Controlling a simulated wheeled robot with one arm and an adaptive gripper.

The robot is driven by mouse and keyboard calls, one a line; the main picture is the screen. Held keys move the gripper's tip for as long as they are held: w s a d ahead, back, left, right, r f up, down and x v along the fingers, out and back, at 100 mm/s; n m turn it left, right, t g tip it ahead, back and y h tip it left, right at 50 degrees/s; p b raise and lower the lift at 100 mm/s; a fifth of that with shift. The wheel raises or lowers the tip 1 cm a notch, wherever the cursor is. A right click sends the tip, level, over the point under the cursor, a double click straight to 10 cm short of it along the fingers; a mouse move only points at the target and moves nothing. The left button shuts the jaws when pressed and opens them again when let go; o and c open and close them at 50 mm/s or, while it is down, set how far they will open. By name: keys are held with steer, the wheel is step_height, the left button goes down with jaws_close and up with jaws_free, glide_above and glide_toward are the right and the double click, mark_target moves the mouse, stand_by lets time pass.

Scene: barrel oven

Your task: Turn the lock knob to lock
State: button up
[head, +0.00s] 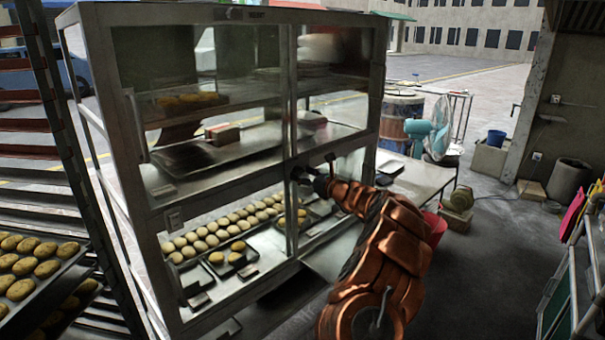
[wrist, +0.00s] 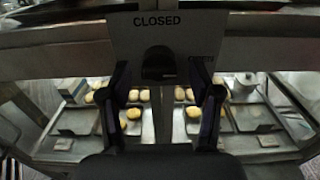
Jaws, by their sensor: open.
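The lock knob (wrist: 158,66) is a small dark piece on a grey plate (wrist: 185,38) marked "CLOSED" in the wrist view. My gripper (wrist: 160,80) is open, with one dark finger on each side of the knob. I cannot tell whether the fingers touch it. In the head view my gripper (head: 308,173) is at the middle post of the glass-fronted metal cabinet (head: 225,190), and the knob there is hidden or too small to make out.
Trays of round buns (head: 225,232) show behind the cabinet's lower glass. A rack with bun trays (head: 45,275) stands at the left. A metal table (head: 420,175) with a teal fan (head: 430,130) is at the right. Open floor lies to my right.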

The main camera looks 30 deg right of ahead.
steer(key=shift+w+a+f, duration=0.1)
steer(key=shift+w+a, duration=0.05)
steer(key=shift+w, duration=0.2)
steer(key=shift+c, duration=0.3)
steer(key=c, duration=1.1)
